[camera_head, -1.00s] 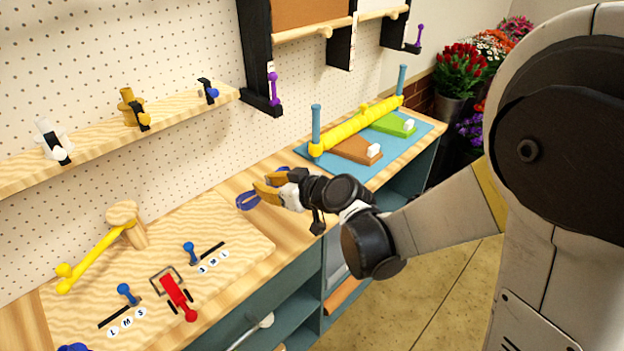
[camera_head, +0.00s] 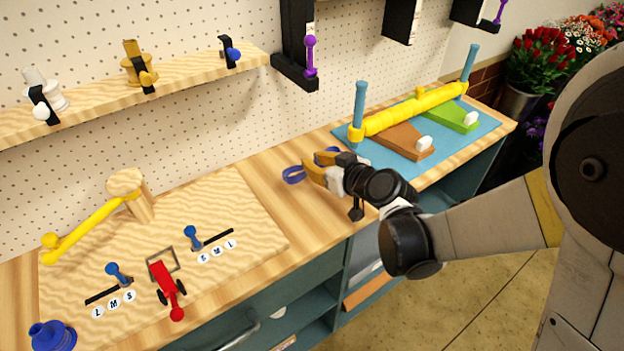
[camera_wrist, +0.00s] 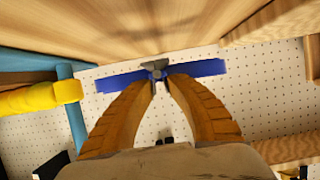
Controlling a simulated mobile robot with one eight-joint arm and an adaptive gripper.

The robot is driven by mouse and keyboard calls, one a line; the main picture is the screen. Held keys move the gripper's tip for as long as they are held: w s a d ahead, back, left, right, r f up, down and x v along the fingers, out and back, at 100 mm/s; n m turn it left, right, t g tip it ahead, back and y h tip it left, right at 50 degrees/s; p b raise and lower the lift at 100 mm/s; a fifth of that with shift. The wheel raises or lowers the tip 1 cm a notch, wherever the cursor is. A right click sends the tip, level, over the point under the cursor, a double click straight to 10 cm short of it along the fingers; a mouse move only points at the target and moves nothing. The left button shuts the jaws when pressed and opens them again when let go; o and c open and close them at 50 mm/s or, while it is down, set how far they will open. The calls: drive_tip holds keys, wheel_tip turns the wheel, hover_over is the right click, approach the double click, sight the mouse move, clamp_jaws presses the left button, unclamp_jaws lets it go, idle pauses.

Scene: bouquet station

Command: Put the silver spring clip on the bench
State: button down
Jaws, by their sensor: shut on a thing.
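My gripper (camera_head: 312,170) is over the bench (camera_head: 325,217), between the pale board and the blue mat. In the wrist view its tan fingers (camera_wrist: 162,80) are closed on a small grey piece with a flat blue wing on either side, which I take as the silver spring clip (camera_wrist: 153,66). In the head view only the clip's blue loops (camera_head: 293,175) show beside the fingertips; its grey middle is hidden. The clip is close to the bench top, but I cannot tell whether it touches.
A pale board (camera_head: 230,190) holds a yellow-armed wooden post (camera_head: 140,200), blue sliders and a red lever (camera_head: 166,283). The blue mat (camera_head: 372,158) carries a yellow roller (camera_head: 415,108). A shelf (camera_head: 190,85) runs along the pegboard. Bare bench lies around my gripper.

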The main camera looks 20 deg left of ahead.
sight(311, 183)
drive_tip(key=shift+w+a+f, duration=0.1)
drive_tip(key=shift+a+f, duration=0.15)
drive_tip(key=shift+a, duration=0.15)
drive_tip(key=shift+f, duration=0.15)
drive_tip(key=shift+f+b, duration=1.2)
drive_tip(key=shift+f, duration=0.6)
drive_tip(key=shift+f, duration=0.15)
drive_tip(key=c, duration=1.4)
unclamp_jaws()
drive_tip(key=shift+c, duration=0.2)
